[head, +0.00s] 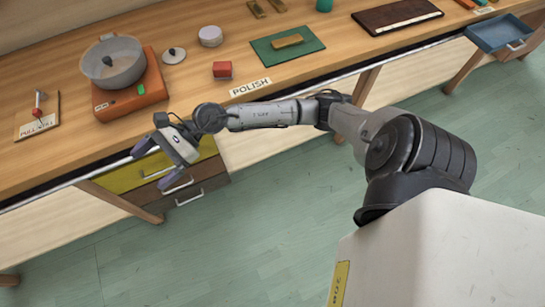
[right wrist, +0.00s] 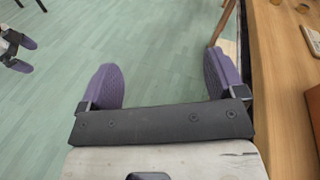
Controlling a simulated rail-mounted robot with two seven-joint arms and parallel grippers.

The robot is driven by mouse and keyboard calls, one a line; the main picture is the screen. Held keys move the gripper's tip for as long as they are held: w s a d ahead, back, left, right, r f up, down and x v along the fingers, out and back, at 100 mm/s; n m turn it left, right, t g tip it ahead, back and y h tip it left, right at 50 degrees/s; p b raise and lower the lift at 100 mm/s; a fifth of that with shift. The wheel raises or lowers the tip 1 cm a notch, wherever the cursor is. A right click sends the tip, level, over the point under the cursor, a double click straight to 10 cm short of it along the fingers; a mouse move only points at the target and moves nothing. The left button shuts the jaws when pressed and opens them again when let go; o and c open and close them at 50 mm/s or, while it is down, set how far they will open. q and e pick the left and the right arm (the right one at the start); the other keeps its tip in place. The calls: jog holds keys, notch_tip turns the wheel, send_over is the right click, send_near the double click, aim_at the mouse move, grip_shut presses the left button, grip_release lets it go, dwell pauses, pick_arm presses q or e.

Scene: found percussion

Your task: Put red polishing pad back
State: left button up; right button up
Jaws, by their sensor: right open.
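A small red block (head: 222,69), which looks like the red polishing pad, sits on the wooden bench behind the POLISH label (head: 250,87). To its right lies a green mat (head: 262,53) with a tan block (head: 287,41) on it. My right gripper (head: 172,168) is open and empty in front of the bench edge, by the drawers, apart from the red block. Its two purple fingers (right wrist: 164,85) show wide apart over the floor in the right wrist view. Part of my left gripper (right wrist: 22,54) shows at that view's left edge; its opening is unclear.
A pot (head: 114,66) on an orange burner (head: 130,92) stands on the bench at left, with a small-knobbed lid (head: 173,55) and a white round container (head: 210,36) nearby. A yellow drawer front (head: 125,176) is beneath. A blue tray-like drawer (head: 498,33) sticks out at right.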

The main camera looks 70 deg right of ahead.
jog(key=s+d+f+n+t+h, duration=0.25)
jog(key=n+h, duration=0.25)
jog(key=n, duration=0.7)
jog(key=s+d+f+n+t+h, duration=0.2)
jog(key=n+t+h, duration=0.3)
jog(key=n, duration=0.6)
jog(key=s+d+f+n+t+h, duration=0.2)
jog(key=n+h, duration=0.4)
jog(key=n, duration=0.6)
jog(key=s+a+f+m+g, duration=0.1)
jog(key=s+f+m+g, duration=0.5)
jog(key=s, duration=0.4)
jog(key=s+a+f+m+g+y, duration=0.1)
jog(key=s+a+f+m+g, duration=0.1)
jog(key=s+f+m+g, duration=0.3)
jog(key=s+f+g, duration=0.3)
jog(key=s, duration=0.2)
jog(key=shift+s+a+m+y, duration=0.2)
jog(key=shift+a+m+y, duration=0.1)
jog(key=shift+m, duration=0.1)
